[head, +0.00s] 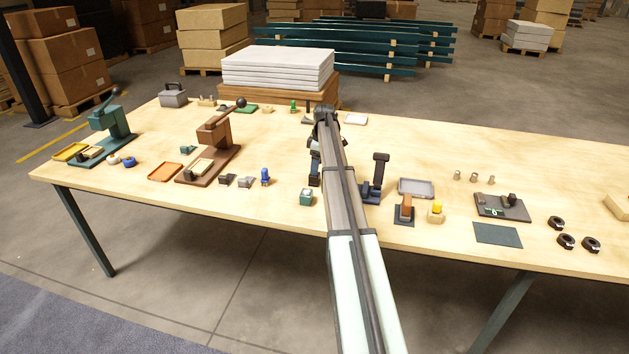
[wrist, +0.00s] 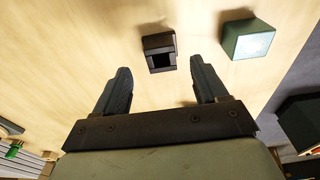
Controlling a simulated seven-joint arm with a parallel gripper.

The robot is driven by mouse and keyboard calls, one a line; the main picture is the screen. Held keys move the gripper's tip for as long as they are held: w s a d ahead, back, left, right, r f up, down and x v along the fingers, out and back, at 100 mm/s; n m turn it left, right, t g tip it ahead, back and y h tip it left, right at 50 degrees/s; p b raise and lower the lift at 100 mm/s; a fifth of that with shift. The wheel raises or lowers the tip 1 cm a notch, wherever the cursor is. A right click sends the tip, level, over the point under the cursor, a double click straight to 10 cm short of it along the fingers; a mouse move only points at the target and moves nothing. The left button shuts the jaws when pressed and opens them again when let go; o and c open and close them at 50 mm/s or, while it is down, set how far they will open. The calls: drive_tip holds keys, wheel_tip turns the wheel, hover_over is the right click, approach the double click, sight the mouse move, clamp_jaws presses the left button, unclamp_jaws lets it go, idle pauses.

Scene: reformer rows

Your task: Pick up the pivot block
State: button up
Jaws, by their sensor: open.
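A small dark block with a square slot, which I take as the pivot block (wrist: 160,52), lies on the wooden table in the wrist view. It sits just beyond my gripper (wrist: 161,88), roughly between the lines of the two fingers. My gripper is open, with nothing between its fingers. In the head view my gripper (head: 315,178) is low over the middle of the table, partly hidden by my arm. I cannot pick out the dark block there; the gripper and arm may hide it.
A green block with a pale top (wrist: 248,40) lies right of the dark block; it also shows in the head view (head: 306,198). A dark upright post (head: 380,172) stands close right of my arm. Brown (head: 213,140) and green (head: 110,125) lever presses stand to the left.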

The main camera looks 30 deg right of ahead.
sight(314, 179)
drive_tip(key=shift+w+a+f, duration=0.1)
drive_tip(key=shift+a+f, duration=0.05)
drive_tip(key=shift+f, duration=0.75)
drive_tip(key=shift+w+a+f, duration=0.1)
drive_tip(key=shift+f, duration=0.85)
drive_tip(key=shift+w+a+f, duration=0.1)
drive_tip(key=shift+a+f, duration=0.05)
drive_tip(key=shift+f, duration=0.75)
